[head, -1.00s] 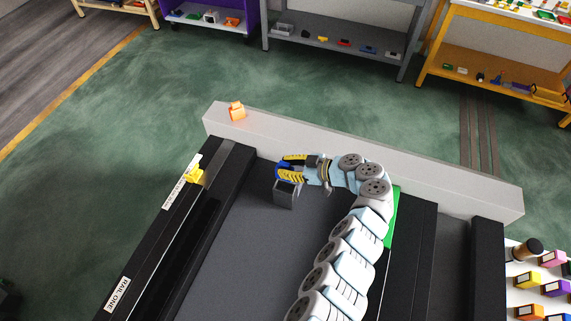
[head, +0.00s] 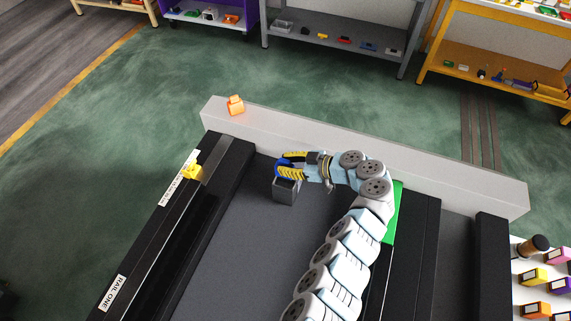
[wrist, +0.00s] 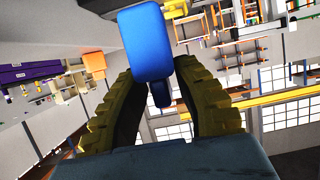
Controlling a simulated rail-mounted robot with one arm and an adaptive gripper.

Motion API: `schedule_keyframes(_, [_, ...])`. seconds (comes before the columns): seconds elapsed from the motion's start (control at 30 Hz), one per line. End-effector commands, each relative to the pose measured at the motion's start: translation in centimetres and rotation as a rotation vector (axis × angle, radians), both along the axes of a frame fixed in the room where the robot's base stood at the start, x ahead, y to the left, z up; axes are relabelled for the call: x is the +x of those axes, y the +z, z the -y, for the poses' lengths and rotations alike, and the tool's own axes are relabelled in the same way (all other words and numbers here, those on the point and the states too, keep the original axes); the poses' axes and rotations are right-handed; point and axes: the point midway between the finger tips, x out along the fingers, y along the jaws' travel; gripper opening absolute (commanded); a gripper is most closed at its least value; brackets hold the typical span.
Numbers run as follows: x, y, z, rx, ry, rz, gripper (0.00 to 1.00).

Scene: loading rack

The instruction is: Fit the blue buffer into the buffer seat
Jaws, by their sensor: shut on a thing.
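My gripper (head: 286,166) is shut on the blue buffer (head: 281,162) over the dark bed between the rails. In the wrist view the blue buffer (wrist: 148,45) shows a broad rounded block beyond the yellow-black fingers, with a narrower blue part between them. In the head view a dark grey block (head: 285,190) sits just below the fingertips in the picture; I cannot tell whether it touches the buffer. No part is clearly recognisable as the buffer seat. A yellow piece (head: 193,173) sits on the left rail.
An orange piece (head: 236,105) stands on the pale wall (head: 400,158) across the far end. A green strip (head: 393,212) lies right of my arm. A white tray of coloured parts (head: 520,280) is at right. Shelves with small parts stand behind. The bed left of my gripper is clear.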

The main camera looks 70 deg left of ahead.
Motion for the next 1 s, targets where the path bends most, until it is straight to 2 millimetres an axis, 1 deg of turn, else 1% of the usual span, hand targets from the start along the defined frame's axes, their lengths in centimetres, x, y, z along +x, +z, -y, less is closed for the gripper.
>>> schedule_keyframes(0.03, [0.0,-0.5,0.0,0.001,0.000,0.001,0.00])
schedule_keyframes(1.0, [0.0,-4.8,0.0,0.001,0.000,-0.001,0.00])
